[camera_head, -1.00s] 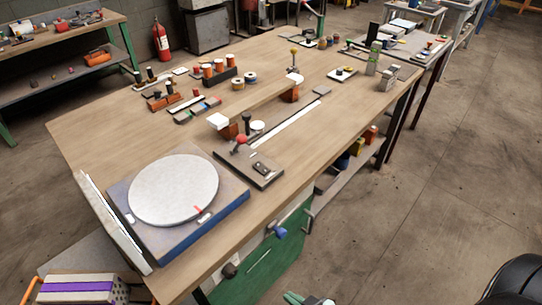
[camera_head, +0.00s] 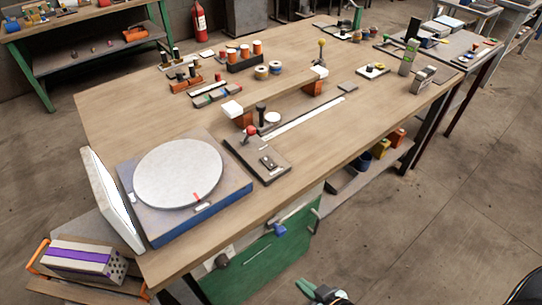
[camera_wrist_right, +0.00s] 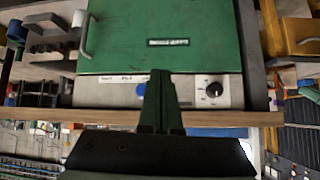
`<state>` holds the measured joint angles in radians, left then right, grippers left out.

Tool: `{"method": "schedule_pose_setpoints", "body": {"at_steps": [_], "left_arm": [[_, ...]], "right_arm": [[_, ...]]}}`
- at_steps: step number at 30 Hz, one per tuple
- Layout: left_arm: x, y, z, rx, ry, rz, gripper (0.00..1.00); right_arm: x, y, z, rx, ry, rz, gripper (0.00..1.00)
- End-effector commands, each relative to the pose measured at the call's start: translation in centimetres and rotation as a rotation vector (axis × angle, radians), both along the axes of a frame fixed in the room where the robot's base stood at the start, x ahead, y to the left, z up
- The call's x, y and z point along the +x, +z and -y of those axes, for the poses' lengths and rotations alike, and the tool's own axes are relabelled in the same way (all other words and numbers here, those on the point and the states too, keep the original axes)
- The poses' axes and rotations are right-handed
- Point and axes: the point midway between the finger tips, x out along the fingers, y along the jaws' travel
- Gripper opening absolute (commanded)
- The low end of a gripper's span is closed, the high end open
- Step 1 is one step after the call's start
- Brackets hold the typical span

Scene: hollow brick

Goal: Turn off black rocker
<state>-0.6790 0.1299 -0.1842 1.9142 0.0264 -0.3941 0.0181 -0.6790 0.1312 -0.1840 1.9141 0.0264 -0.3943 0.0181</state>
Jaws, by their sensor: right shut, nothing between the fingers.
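A small black rocker (camera_head: 268,162) sits on a dark grey plate (camera_head: 280,176) near the front edge of the wooden bench, beside a red-knobbed lever (camera_head: 250,131). Its tilt is too small to read. My right gripper (camera_head: 322,291) is at the bottom edge of the head view, in front of the bench and well away from the rocker. In the right wrist view its dark green fingers (camera_wrist_right: 160,98) are together and empty, before a green-doored unit. The rocker cannot be made out in that view. My left gripper is not in view.
A turntable (camera_head: 178,174) stands left of the plate. The green unit (camera_head: 262,262) under the bench has a blue knob (camera_head: 279,230) and a black dial (camera_wrist_right: 214,89). A raised wooden bar (camera_head: 280,92) stands behind the plate.

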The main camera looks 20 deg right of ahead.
Motion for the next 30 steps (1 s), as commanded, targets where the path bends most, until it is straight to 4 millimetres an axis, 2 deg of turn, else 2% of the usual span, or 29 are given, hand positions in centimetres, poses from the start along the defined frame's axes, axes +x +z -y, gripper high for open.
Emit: {"method": "schedule_pose_setpoints", "body": {"at_steps": [2, 4, 8, 12, 18, 24, 27, 30], "left_arm": [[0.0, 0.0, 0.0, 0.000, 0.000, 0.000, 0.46], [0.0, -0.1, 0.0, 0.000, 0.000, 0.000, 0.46], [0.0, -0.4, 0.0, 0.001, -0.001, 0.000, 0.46], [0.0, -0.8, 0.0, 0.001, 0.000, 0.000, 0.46], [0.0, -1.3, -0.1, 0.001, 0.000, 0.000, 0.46], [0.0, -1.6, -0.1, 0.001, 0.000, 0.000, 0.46], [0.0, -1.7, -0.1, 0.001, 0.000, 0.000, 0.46], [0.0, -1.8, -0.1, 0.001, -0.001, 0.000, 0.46]], "right_arm": [[0.4, 0.2, -0.1, 0.004, 0.003, 0.004, 0.00], [1.7, 0.7, -0.2, 0.014, 0.011, 0.018, 0.00], [6.3, 2.8, -0.7, 0.046, 0.050, 0.060, 0.00], [12.6, 6.8, -1.2, 0.076, 0.113, 0.101, 0.00], [19.6, 13.5, -0.1, 0.060, 0.173, 0.118, 0.00], [23.6, 19.3, 2.4, 0.006, 0.171, 0.104, 0.00], [24.6, 21.3, 3.6, -0.014, 0.158, 0.098, 0.00], [25.1, 22.5, 4.3, -0.026, 0.147, 0.092, 0.00]]}}
